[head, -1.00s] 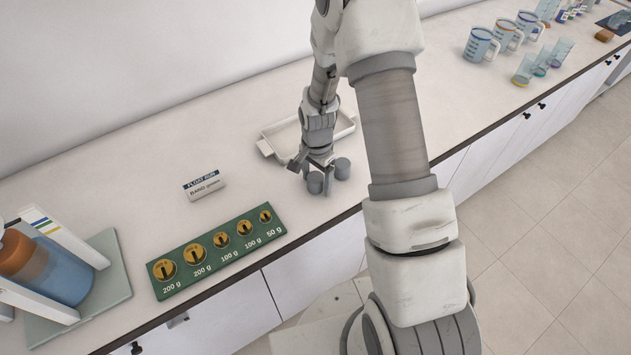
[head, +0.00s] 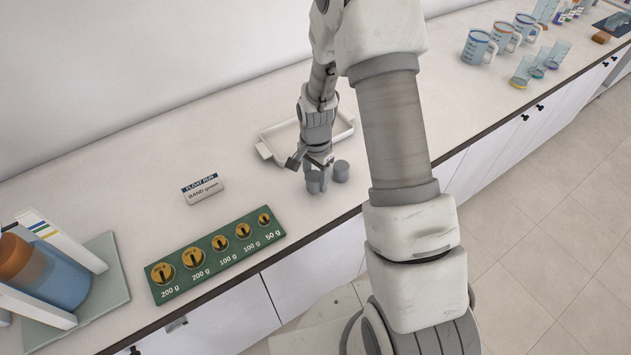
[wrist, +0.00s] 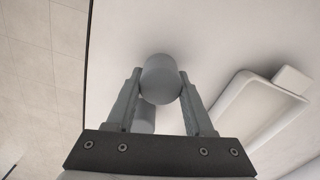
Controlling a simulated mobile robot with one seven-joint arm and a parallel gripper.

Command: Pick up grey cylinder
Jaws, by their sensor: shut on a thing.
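A grey cylinder (wrist: 160,76) is between the two fingertips of my gripper (wrist: 160,90) in the wrist view, and both fingers touch its sides. In the head view the same cylinder (head: 313,183) is upright at my gripper (head: 320,176), partly covered by the fingers. I cannot tell whether it is clear of the counter. A second grey cylinder (head: 341,171) stands on the counter just to the right.
A white tray (head: 342,130) lies behind my gripper. A green weight board (head: 216,254) and a small label sign (head: 203,188) are to the left. A stand with a blue vessel (head: 60,275) is at far left. Jugs (head: 478,47) and beakers stand at far right.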

